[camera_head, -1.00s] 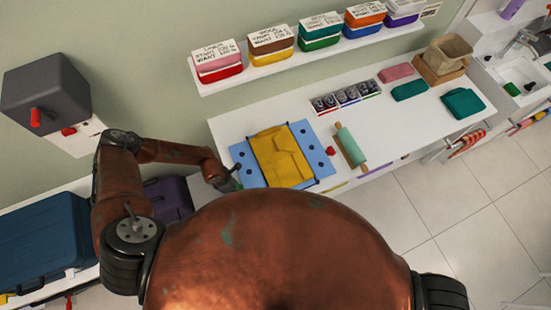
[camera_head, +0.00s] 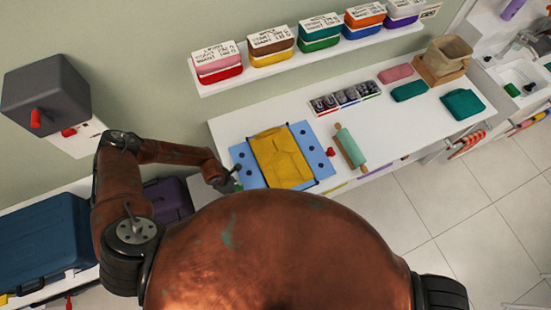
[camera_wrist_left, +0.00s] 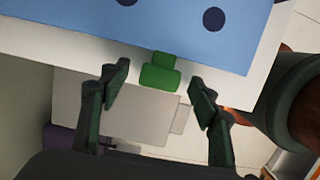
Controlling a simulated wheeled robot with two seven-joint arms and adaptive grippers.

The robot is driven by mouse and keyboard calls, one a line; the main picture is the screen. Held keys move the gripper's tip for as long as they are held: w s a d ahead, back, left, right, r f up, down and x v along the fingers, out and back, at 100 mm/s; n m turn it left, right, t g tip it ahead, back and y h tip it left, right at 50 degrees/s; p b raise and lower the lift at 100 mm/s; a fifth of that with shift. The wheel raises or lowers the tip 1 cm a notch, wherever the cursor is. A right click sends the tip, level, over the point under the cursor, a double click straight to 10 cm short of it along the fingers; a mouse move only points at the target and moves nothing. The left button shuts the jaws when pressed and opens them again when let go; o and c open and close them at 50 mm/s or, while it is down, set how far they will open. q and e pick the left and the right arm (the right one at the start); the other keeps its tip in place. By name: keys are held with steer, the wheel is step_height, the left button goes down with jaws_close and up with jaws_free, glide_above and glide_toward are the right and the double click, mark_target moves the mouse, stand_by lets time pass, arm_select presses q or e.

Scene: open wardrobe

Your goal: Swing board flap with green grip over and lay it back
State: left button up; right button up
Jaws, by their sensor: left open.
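The blue folding board (camera_head: 312,150) with dark dots lies flat on the white counter, with a folded yellow garment (camera_head: 283,158) across its middle. The flap with the green grip is at the board's left side; in the left wrist view its blue surface (camera_wrist_left: 150,22) fills the top. The green grip (camera_wrist_left: 160,72) sticks out past the flap's edge. My left gripper (camera_head: 233,180) is at the board's near left corner. In the left wrist view its open fingers (camera_wrist_left: 159,86) stand on both sides of the grip, apart from it. My right gripper is out of view.
A rolling pin (camera_head: 350,146) and a small red object (camera_head: 330,152) lie right of the board. A divided tray (camera_head: 345,97) stands behind. A shelf (camera_head: 300,70) with several colored boxes hangs above the counter. A blue case (camera_head: 45,240) is at lower left.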

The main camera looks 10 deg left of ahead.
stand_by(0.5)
arm_select(q)
steer(key=p+v, duration=0.3)
steer(key=shift+w+d+r, duration=0.1)
steer(key=shift+w+d, duration=0.05)
steer(key=shift+d, duration=0.1)
steer(key=shift+r, duration=0.3)
steer(key=shift+w+d+v, duration=0.1)
steer(key=shift+d+v, duration=0.05)
steer(key=shift+v, duration=0.7)
steer(key=shift+w+d+v, duration=0.1)
steer(key=shift+d+v, duration=0.05)
steer(key=shift+v, duration=0.7)
steer(key=shift+w+d+v, duration=0.1)
steer(key=shift+d+v, duration=0.05)
steer(key=shift+v, duration=0.75)
steer(key=shift+r, duration=0.1)
